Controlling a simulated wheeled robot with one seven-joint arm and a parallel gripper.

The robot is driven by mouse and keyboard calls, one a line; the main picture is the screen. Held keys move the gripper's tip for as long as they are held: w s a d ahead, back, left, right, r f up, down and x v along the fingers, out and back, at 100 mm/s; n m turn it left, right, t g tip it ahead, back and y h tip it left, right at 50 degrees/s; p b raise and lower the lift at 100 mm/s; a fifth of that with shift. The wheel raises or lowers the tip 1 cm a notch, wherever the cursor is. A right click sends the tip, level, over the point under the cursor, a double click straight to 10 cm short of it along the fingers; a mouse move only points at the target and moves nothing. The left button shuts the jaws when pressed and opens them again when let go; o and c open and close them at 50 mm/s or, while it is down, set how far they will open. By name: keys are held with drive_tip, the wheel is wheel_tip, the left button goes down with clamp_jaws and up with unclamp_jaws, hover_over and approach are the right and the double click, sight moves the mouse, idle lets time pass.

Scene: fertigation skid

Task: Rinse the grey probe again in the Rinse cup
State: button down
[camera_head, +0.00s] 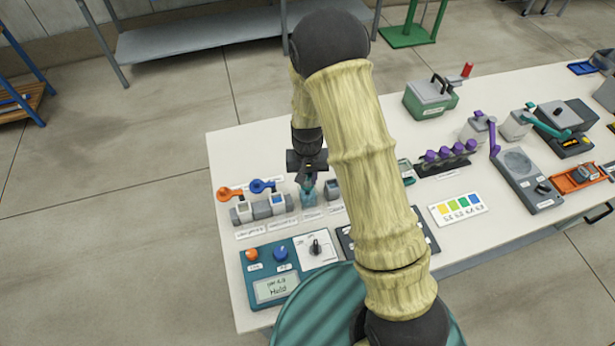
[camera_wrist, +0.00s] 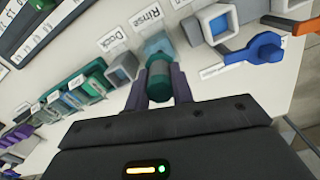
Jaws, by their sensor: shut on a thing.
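My gripper (camera_head: 307,180) is over the back left of the table, pointing down. The Rinse cup (camera_wrist: 157,44) is pale blue and see-through, just beyond the probe's far end, by the "Rinse" label. It also shows below my gripper in the head view (camera_head: 308,196). The probe's tip is hidden, so I cannot tell whether it is inside the cup. The square grey dock (camera_wrist: 122,68) stands beside the cup.
Valves with an orange handle (camera_head: 229,192) and a blue handle (camera_head: 262,186) stand close left of the cup. A teal control panel (camera_head: 268,284) lies in front. A purple-capped rack (camera_head: 446,160) is to the right. My arm hides the table's middle.

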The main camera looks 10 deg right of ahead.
drive_tip(key=shift+f, duration=0.1)
idle(0.3)
drive_tip(key=shift+f+b, duration=0.6)
drive_tip(key=shift+f, duration=0.1)
drive_tip(key=shift+r, duration=0.15)
drive_tip(key=shift+r+p, duration=0.65)
drive_tip(key=shift+r, duration=0.05)
drive_tip(key=shift+f, duration=0.1)
drive_tip(key=shift+f+b, duration=0.55)
drive_tip(key=shift+f, duration=0.15)
